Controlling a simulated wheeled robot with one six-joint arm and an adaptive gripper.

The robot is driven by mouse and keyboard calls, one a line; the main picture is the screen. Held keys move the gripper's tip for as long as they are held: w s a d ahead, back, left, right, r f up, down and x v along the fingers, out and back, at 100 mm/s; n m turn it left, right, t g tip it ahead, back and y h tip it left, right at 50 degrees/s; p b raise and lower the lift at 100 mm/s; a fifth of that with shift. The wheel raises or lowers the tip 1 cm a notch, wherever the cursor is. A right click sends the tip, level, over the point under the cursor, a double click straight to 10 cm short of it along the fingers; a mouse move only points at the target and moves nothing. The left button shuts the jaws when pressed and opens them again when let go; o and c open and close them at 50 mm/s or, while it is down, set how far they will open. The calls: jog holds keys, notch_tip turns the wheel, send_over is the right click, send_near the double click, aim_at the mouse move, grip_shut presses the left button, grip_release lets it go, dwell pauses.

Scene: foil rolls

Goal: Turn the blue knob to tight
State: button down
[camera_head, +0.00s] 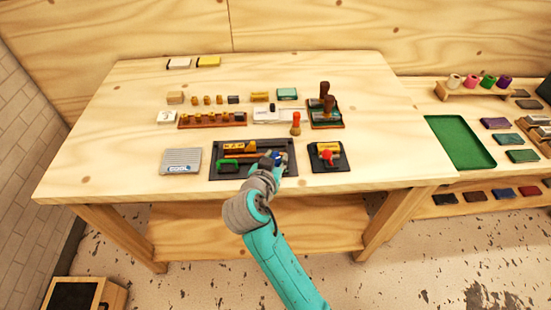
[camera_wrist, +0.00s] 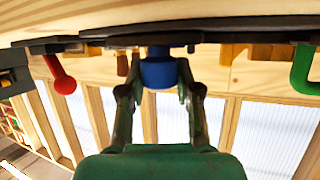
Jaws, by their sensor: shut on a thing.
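The blue knob (camera_wrist: 160,72) shows in the wrist view at the upper middle, fixed to a dark plate. My gripper (camera_wrist: 161,80) has one finger on each side of the knob and is shut on it. In the head view, my gripper (camera_head: 271,165) reaches over the right part of a dark panel (camera_head: 213,172) on the table. There it covers most of the knob, with only a little blue showing. I see no tight mark, and the knob's angle cannot be told.
A green handle (camera_head: 229,165) stands left of my gripper on the same panel. A red-knobbed lever (camera_head: 327,155) on a separate plate is close on the right. A grey foil pad (camera_head: 181,161) lies left. Stamps and small blocks stand behind. The table's front corners are clear.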

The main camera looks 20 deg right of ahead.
jog(key=m+g+h, duration=0.4)
jog(key=m+g, duration=0.1)
jog(key=shift+f+m, duration=0.1)
jog(key=shift+m, duration=0.2)
jog(key=shift+g, duration=0.4)
jog(key=c, duration=0.8)
grip_release()
jog(key=shift+o, duration=0.2)
jog(key=v, duration=1.2)
jog(key=shift+a+f, duration=0.1)
jog(key=shift+f, duration=0.1)
